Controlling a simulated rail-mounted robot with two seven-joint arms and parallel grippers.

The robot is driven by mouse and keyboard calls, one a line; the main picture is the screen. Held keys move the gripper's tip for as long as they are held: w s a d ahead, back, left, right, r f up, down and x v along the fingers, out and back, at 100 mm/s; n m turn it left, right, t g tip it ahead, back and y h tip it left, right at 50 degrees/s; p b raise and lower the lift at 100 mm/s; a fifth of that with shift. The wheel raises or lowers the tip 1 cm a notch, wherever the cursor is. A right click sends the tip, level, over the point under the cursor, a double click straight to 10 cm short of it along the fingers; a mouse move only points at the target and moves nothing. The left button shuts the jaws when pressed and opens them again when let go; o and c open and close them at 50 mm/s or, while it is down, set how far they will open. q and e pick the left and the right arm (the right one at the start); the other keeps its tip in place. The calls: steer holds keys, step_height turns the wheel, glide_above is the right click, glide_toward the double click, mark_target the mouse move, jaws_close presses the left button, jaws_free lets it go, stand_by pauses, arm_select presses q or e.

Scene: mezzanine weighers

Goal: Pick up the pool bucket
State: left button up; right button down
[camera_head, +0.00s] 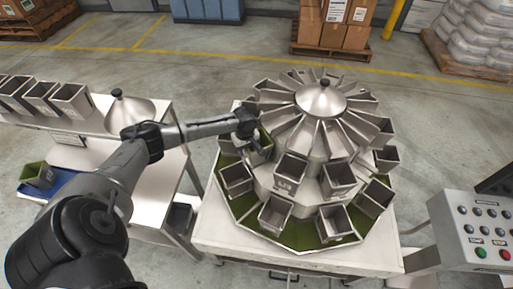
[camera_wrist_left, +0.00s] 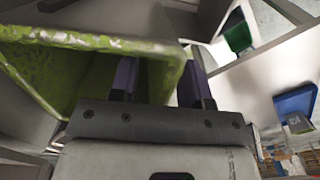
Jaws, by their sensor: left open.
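A green-lined metal bucket (camera_head: 265,140), which appears to be the pool bucket, sits on the left side of the multihead weigher (camera_head: 313,145), partly hidden by my left gripper (camera_head: 249,131). In the left wrist view the bucket (camera_wrist_left: 55,75) fills the upper left, with a worn, pale green rim. My left gripper (camera_wrist_left: 160,82) is open there. One finger reaches inside the bucket and the other is outside its wall, so the wall lies between them. I cannot tell whether either finger touches it. My right gripper is in neither view.
Several plain metal buckets (camera_head: 290,168) ring the weigher close by. A bench (camera_head: 150,190) at the left carries more metal buckets and a cone-shaped lid. A blue tray (camera_head: 60,187) with a green bucket (camera_head: 38,174) is at the far left. A control box (camera_head: 475,232) stands at the right.

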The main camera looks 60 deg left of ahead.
arm_select(q)
jaws_close()
steer(key=shift+w, duration=0.1)
stand_by(0.3)
steer(key=shift+f, duration=0.1)
